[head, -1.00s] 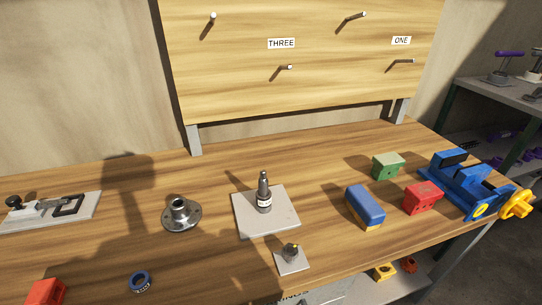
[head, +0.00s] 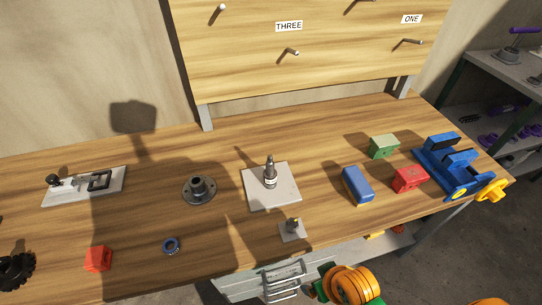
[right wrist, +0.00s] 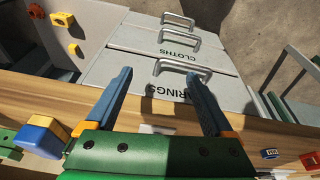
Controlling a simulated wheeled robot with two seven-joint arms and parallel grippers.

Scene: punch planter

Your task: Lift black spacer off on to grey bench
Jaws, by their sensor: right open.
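A dark upright spindle (head: 270,165) with a pale band near its foot stands on a square grey plate (head: 285,200) on the wooden workbench. I cannot tell a separate black spacer on it. My right gripper (right wrist: 158,73) is open and empty in the right wrist view. Its blue fingers point past the bench's front edge towards the drawers. In the head view, only an orange and green part of my right arm shows at the bottom. My left gripper is not in view. I cannot tell which surface is the grey bench; grey shelving (head: 509,70) stands at the far right.
A flanged hub (head: 199,190), a blue ring (head: 171,246) and a red block (head: 98,259) lie left. A small plate with a peg (head: 292,231) sits near the front edge. Blue, red and green blocks and a blue vice (head: 449,165) stand right. Drawers (right wrist: 180,65) hang below the bench.

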